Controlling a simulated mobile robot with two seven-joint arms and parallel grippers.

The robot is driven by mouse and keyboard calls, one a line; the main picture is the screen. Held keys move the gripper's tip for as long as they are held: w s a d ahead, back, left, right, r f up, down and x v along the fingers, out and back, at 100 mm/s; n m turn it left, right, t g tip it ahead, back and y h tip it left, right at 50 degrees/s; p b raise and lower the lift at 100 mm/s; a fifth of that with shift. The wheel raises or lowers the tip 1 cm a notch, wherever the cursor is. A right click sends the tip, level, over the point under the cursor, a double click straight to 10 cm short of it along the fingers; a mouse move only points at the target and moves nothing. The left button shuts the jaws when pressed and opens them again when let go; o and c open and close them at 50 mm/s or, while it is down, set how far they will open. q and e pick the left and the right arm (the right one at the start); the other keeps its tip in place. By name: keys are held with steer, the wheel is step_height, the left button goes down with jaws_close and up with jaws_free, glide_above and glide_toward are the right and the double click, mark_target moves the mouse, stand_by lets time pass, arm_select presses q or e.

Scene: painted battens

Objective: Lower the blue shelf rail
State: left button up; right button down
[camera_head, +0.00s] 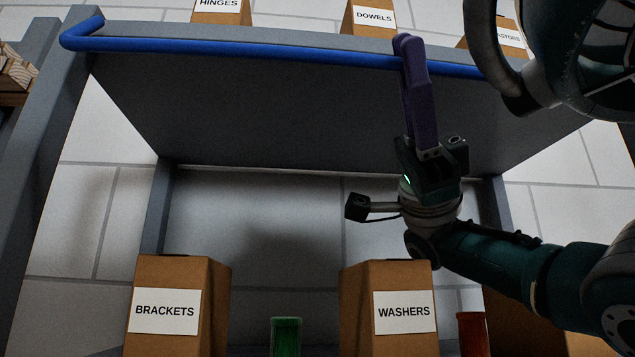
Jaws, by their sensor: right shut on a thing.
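The blue shelf rail (250,47) runs along the front edge of the upper grey shelf (230,110), which is seen from below. Its left end bends back around the shelf's corner; its right end is hidden behind my dark arm parts. My right gripper (408,55), with purple fingers pointing up, is shut on the rail right of its middle. The right arm comes in from the lower right. My left gripper does not show clearly in this view.
Boxes marked HINGES (221,12), DOWELS (370,18) and one partly hidden stand on the upper shelf. Below are boxes marked BRACKETS (165,310) and WASHERS (403,312), a green object (286,337) and a red one (472,335). A grey post (40,170) stands left.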

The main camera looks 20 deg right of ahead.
steer(key=shift+w, duration=0.1)
stand_by(0.4)
steer(key=c, duration=1.2)
jaws_free()
steer(key=shift+r, duration=0.1)
steer(key=shift+o, duration=0.2)
